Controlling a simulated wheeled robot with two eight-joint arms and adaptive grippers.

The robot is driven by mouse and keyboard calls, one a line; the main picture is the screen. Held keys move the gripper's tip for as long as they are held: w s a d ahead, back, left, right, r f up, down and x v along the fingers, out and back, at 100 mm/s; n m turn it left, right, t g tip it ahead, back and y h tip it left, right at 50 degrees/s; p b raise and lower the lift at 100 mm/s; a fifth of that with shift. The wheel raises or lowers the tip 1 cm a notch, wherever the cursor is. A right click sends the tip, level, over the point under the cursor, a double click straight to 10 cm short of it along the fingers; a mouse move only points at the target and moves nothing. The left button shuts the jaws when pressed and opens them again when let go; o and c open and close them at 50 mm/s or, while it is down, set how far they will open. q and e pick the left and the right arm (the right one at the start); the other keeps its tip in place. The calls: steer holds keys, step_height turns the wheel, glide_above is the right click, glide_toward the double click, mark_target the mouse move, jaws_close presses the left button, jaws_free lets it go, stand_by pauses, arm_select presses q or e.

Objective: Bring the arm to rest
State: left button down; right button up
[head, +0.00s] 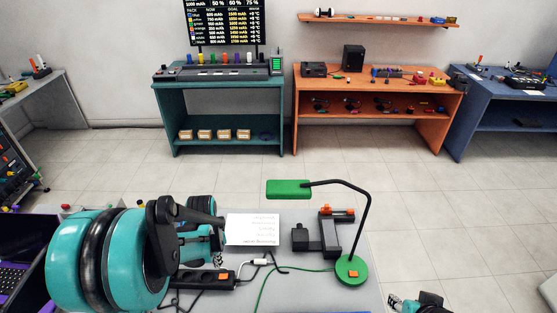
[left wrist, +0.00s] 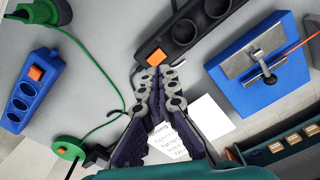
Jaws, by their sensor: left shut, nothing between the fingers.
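My left arm reaches in from the left in the head view, over the grey table (head: 330,295). Its gripper (head: 217,259) is near the black power strip (head: 208,279), with its fingers together and nothing between them. In the left wrist view the gripper (left wrist: 160,82) points at the strip's end, just by its orange switch (left wrist: 157,57). I cannot tell whether the tips touch the strip. Part of my right gripper (head: 400,304) shows at the bottom edge of the head view; its jaws are cut off, so their state is unclear.
A green desk lamp (head: 351,270) and a black device with an orange top (head: 325,235) stand to the right. A white sheet (head: 252,229) lies behind the gripper. Cables cross the table. The left wrist view also shows a blue power strip (left wrist: 33,90) and a blue block (left wrist: 258,75).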

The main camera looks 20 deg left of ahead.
arm_select(q)
steer(key=shift+r, duration=0.1)
steer(key=s+d+r+n+t, duration=0.1)
steer(key=s+d+r+t, duration=0.1)
steer(key=d+r, duration=0.5)
steer(key=s+d+r+n+t, duration=0.1)
steer(key=s+d+r+t, duration=0.1)
steer(key=d+r+t, duration=0.3)
steer(key=d+r, duration=0.3)
steer(key=shift+s+d, duration=0.25)
steer(key=shift+d, duration=0.1)
